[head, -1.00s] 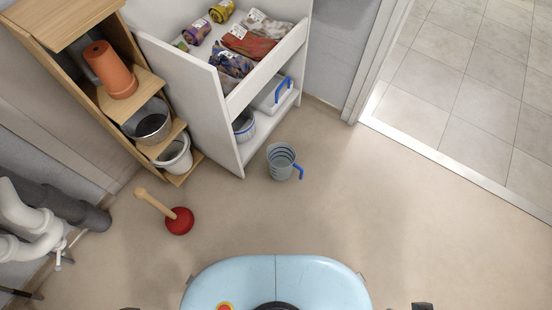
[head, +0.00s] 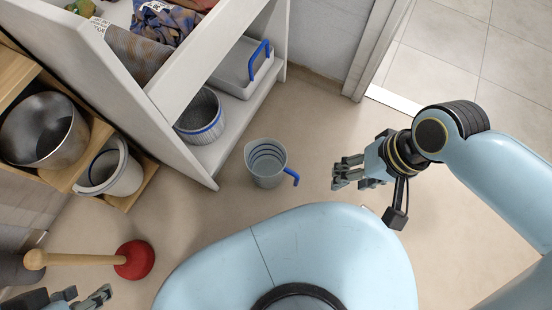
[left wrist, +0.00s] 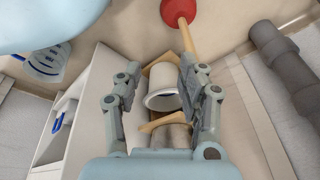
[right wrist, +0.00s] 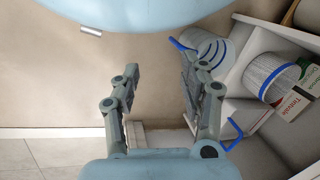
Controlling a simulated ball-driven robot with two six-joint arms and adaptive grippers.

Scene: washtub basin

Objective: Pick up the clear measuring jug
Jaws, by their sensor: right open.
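The clear measuring jug (head: 265,165) stands upright on the floor just in front of the white shelf unit, with dark bands and a blue handle on its right. It also shows in the right wrist view (right wrist: 208,45), partly behind a finger, and at the left edge of the left wrist view (left wrist: 46,62). My right gripper (head: 338,173) is open and empty, to the right of the jug and apart from it. My left gripper (head: 92,298) is at the bottom left of the head view, far from the jug. In the left wrist view its fingers (left wrist: 152,80) are apart with nothing held between them.
The white shelf unit (head: 160,110) stands behind the jug, holding a blue-rimmed basket (head: 200,118) and a blue-handled box (head: 240,72). A red plunger (head: 133,260) lies at left. A white bucket (head: 110,172) sits on the wooden shelf.

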